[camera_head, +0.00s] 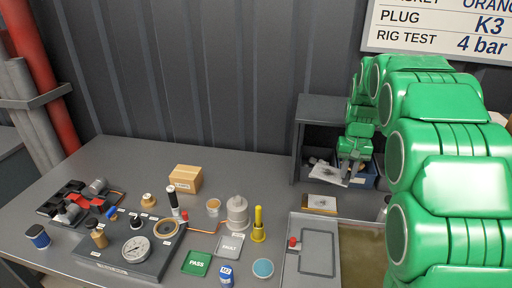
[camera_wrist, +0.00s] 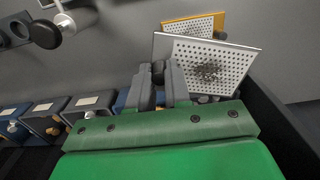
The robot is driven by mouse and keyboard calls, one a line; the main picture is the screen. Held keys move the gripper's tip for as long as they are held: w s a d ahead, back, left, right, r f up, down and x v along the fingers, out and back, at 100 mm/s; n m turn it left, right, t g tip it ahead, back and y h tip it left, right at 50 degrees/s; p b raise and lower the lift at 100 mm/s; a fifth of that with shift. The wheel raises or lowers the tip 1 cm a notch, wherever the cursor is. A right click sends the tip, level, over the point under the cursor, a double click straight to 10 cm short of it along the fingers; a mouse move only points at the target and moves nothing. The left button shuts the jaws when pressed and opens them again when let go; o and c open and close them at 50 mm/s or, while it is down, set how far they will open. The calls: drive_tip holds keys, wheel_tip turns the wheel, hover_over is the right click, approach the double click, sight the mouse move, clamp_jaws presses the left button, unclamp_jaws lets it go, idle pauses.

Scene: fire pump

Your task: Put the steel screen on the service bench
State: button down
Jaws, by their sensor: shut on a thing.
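The steel screen (camera_wrist: 225,65) is a silver perforated plate with a dark dirt patch in its middle. My gripper (camera_wrist: 160,74) is shut on its left edge in the wrist view and holds it tilted. In the head view the screen (camera_head: 323,171) shows small, in front of the shelf unit, just left of my gripper (camera_head: 346,172); my green arm hides part of that area. The grey service bench (camera_head: 130,163) fills the left and middle of the head view.
An orange-framed perforated screen (camera_head: 322,203) lies below the held screen. A shallow basin (camera_head: 288,262) is at front right. The grey shelf unit (camera_head: 322,108) holds bins.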

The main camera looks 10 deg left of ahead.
drive_tip(key=s+a+n, duration=0.2)
drive_tip(key=a, duration=2.7)
drive_tip(key=shift+a+f, duration=0.25)
drive_tip(key=shift+w+f, duration=0.1)
drive_tip(key=shift+w, duration=0.05)
drive_tip(key=shift+w+a+f, duration=0.9)
drive_tip(key=shift+w+f, duration=0.55)
drive_tip(key=shift+w, duration=0.5)
drive_tip(key=shift+w+a+f, duration=0.85)
drive_tip(key=shift+w+f, duration=0.6)
drive_tip(key=shift+w, duration=0.5)
drive_tip(key=shift+w+a+f, duration=0.9)
drive_tip(key=shift+w+f, duration=0.55)
drive_tip(key=shift+w, duration=0.5)
drive_tip(key=shift+w+a+f, duration=0.2)
drive_tip(key=shift+w+f, duration=0.2)
drive_tip(key=shift+f, duration=1.5)
drive_tip(key=shift+f, duration=0.2)
